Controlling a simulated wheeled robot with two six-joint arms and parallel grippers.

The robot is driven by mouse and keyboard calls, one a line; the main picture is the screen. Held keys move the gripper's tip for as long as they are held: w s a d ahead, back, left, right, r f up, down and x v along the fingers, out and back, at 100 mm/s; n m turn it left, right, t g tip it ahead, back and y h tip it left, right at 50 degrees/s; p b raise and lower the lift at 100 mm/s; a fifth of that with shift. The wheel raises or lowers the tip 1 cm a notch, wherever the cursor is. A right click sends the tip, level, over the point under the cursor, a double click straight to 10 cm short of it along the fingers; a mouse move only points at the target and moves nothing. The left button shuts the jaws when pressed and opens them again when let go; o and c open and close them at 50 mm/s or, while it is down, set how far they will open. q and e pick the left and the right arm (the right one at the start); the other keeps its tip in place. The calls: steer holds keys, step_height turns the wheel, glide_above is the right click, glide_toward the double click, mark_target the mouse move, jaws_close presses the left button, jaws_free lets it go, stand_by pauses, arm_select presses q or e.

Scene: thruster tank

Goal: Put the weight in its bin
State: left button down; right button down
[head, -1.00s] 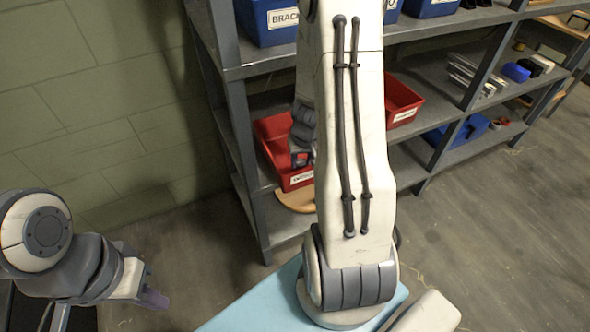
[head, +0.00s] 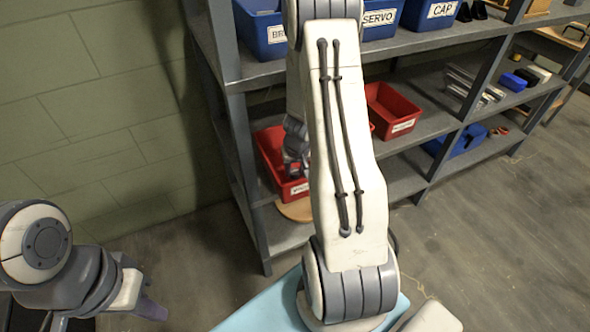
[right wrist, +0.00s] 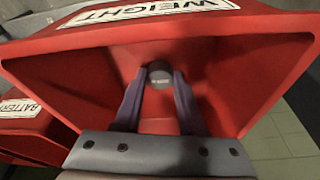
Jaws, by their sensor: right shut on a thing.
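The weight (right wrist: 160,74) is a small grey cylinder between the two purple fingertips of my right gripper (right wrist: 159,84), which is shut on it. In the right wrist view they are over the inside of a red bin (right wrist: 85,75) labelled WEIGHT. I cannot tell whether the weight touches the bin's floor. In the head view this bin (head: 270,150) stands on the middle shelf. My right wrist is over it there, with the fingers and weight hidden. My left gripper (head: 150,309) hangs at the lower left, away from the shelf; its opening is unclear.
A red BATTERY bin (right wrist: 30,125) stands beside the weight bin. Another view of the shelf shows a red bin (head: 393,112) farther right. Blue bins, including SERVO (head: 382,20) and CAP (head: 430,14), line the shelf above. A grey shelf post (head: 245,170) stands close left of the weight bin.

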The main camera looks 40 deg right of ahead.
steer(key=shift+f, duration=0.2)
steer(key=shift+c, duration=2.4)
jaws_free()
steer(key=shift+r, duration=0.1)
steer(key=p+v, duration=0.8)
steer(key=v, duration=0.4)
steer(key=shift+r, duration=0.1)
